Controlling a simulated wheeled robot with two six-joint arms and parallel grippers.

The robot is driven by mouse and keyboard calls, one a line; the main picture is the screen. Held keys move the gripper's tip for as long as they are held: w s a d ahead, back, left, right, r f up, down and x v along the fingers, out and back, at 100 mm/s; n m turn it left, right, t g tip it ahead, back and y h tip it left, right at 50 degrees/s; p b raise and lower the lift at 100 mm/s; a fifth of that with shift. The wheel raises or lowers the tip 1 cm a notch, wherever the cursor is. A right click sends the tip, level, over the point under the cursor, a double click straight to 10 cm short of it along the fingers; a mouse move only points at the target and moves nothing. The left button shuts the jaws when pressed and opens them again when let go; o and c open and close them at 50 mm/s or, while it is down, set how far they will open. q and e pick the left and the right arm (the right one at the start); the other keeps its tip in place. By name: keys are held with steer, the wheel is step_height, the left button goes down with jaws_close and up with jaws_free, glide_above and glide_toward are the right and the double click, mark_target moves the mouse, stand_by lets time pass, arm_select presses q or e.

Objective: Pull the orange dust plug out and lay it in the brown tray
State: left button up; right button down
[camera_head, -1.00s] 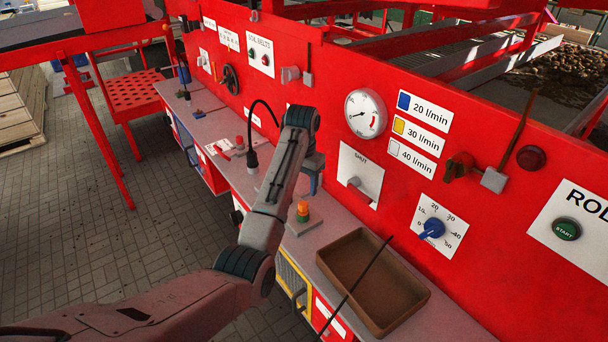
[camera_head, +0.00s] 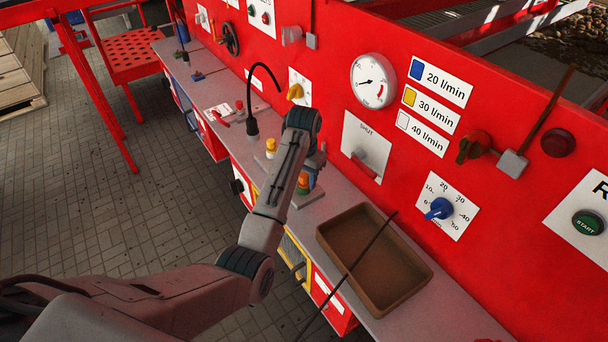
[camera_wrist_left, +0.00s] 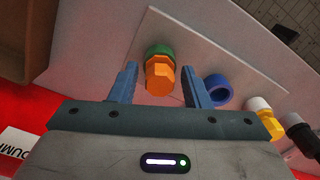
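The orange dust plug (camera_head: 304,180) sits in a green-collared fitting on a small grey plate on the bench. In the left wrist view the orange plug (camera_wrist_left: 160,78) stands between the two blue fingers of my left gripper (camera_wrist_left: 159,68). The fingers are open, with a visible gap on each side of the plug. In the head view my left gripper (camera_head: 313,168) is at the plug and partly hides it. The brown tray (camera_head: 333,238) lies on the bench to the right of the plug and looks empty. My right gripper is not in view.
In the left wrist view a blue ring (camera_wrist_left: 217,90) is close beside one finger, with a yellow and white fitting (camera_wrist_left: 266,120) beyond it. A black cable (camera_head: 251,100) rises from the bench at the left. A red panel stands behind. A thin dark rod crosses the tray.

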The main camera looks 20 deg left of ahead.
mark_target(304, 176)
arm_select(q)
steer(key=c, duration=0.7)
steer(key=shift+r, duration=0.1)
steer(key=shift+r, duration=0.1)
steer(key=shift+r, duration=1.55)
